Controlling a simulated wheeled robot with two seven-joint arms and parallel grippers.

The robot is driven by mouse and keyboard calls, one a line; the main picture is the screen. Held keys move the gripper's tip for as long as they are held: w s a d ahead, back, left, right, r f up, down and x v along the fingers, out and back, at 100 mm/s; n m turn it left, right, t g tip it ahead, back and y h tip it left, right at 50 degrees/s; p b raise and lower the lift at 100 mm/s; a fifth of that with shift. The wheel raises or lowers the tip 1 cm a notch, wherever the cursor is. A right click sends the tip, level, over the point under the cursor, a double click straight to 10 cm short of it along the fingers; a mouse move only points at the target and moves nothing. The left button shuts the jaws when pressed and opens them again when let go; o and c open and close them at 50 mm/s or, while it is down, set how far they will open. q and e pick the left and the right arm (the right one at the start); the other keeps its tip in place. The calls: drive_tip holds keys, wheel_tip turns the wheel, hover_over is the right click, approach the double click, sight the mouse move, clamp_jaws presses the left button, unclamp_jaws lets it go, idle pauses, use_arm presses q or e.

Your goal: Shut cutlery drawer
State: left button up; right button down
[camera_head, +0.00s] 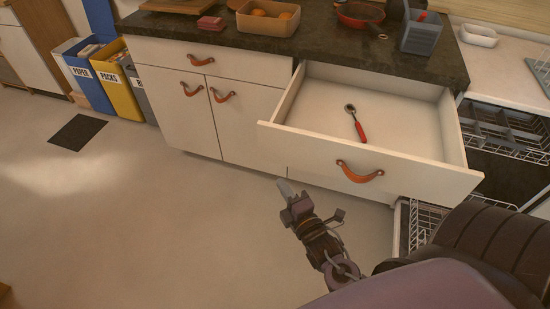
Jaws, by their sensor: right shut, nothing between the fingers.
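The white cutlery drawer (300,149) stands pulled far out from the cabinet under the dark worktop. Its front has an orange leather pull (359,172). Inside lies one utensil with a red handle (360,131) and a metal head. My right gripper (285,188) is shut and empty, in front of and below the drawer front, to the left of its pull. In the picture a small gap shows between its fingertips and the drawer front. My left gripper is not in view.
An open dishwasher with racks (505,133) stands right of the drawer. Closed cabinet doors (178,105) with leather pulls are to the left. Blue and yellow bins (115,84) stand further left. The floor (150,220) in front is mostly clear, with a dark mat (77,132).

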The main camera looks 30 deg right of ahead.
drive_tip(key=w+d, duration=0.1)
drive_tip(key=w, duration=0.2)
drive_tip(key=w+d, duration=0.1)
drive_tip(key=w, duration=0.2)
drive_tip(key=w+d, duration=0.1)
drive_tip(key=w, duration=0.3)
drive_tip(key=shift+p, duration=0.35)
drive_tip(key=shift+w+d, duration=0.35)
